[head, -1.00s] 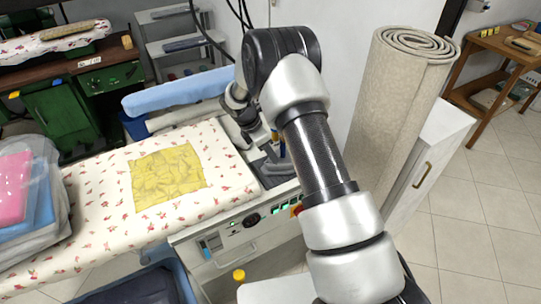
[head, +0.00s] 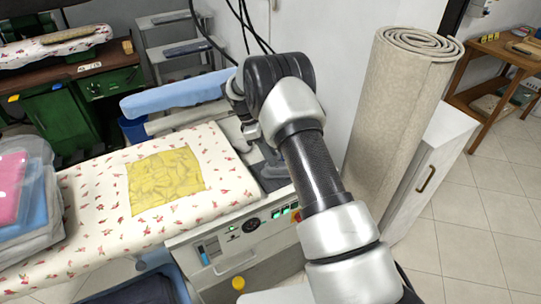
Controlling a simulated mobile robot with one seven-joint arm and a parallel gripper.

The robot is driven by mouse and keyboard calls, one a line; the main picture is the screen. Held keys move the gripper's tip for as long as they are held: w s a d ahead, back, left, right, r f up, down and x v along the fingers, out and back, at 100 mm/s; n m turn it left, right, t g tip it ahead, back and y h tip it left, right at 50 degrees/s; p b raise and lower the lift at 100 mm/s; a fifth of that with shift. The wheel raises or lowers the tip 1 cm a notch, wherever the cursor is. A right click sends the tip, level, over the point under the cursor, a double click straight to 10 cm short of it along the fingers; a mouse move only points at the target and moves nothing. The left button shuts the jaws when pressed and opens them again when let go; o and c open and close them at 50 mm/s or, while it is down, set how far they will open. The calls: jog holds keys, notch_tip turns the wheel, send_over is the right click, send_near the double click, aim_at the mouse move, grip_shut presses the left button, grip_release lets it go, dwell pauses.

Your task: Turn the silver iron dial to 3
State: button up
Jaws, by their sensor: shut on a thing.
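The silver iron (head: 270,158) seems to stand on the dark rest at the right end of the ironing board, partly hidden by my arm. My gripper (head: 251,132) points down at it from the far end of my arm. The fingers are small and mostly hidden, but the gripper is shut on the iron's dial. The dial itself and its numbers cannot be made out.
The floral ironing board (head: 95,205) carries a yellow cloth (head: 165,180). Its front panel (head: 225,250) has a black knob and lit green switches. A rolled carpet (head: 400,110) stands right of my arm. Bagged clothes (head: 30,200) lie at the left.

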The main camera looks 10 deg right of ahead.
dwell(0.3)
jog(key=o, duration=1.1)
jog(key=shift+c, duration=0.2)
jog(key=v, duration=1.7)
jog(key=shift+r, duration=0.15)
